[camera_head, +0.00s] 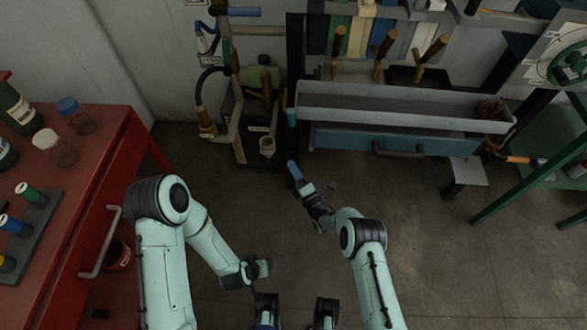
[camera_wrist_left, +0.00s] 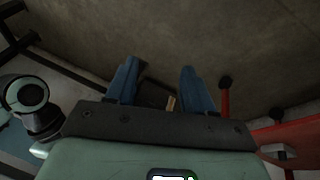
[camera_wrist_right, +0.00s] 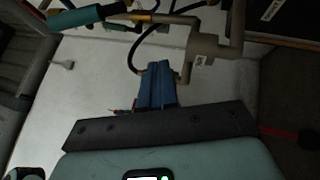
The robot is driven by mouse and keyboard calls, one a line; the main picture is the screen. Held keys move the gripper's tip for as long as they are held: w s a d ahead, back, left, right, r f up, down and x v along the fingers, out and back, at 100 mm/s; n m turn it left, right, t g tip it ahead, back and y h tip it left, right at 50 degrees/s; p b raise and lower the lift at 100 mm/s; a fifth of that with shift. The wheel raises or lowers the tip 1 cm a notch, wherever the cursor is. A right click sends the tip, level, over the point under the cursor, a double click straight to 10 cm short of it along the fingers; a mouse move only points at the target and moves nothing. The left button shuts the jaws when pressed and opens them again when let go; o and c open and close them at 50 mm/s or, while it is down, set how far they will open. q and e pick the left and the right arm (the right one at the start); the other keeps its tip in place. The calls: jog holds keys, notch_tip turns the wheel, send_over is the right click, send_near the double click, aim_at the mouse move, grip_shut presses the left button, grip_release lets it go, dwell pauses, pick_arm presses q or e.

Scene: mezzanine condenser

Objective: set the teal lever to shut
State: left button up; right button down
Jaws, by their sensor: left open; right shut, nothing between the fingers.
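My left gripper (camera_wrist_left: 160,78) is open and empty over the floor in the left wrist view. The lever's pivot is hard to make out.
A long grey trough (camera_head: 390,104) and a blue drawer (camera_head: 385,140) are right of the lever. A red cabinet (camera_head: 95,190) with bottles stands at the left, a green table frame (camera_head: 520,180) at the right.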

pick_arm(q)
jog(key=s+n+g+h+p, duration=0.1)
jog(key=s+g, duration=0.4)
jog(key=s, duration=0.8)
jog(key=shift+s+f+h+p, duration=0.3)
jog(key=shift+h+p, duration=0.2)
jog(key=shift+p, duration=0.7)
pick_arm(e)
jog(key=shift+s+r+m+g+h, duration=0.55)
jog(key=shift+r+m+g+h, duration=0.05)
jog(key=shift+r, duration=0.3)
pick_arm(q)
jog(key=shift+d, duration=0.1)
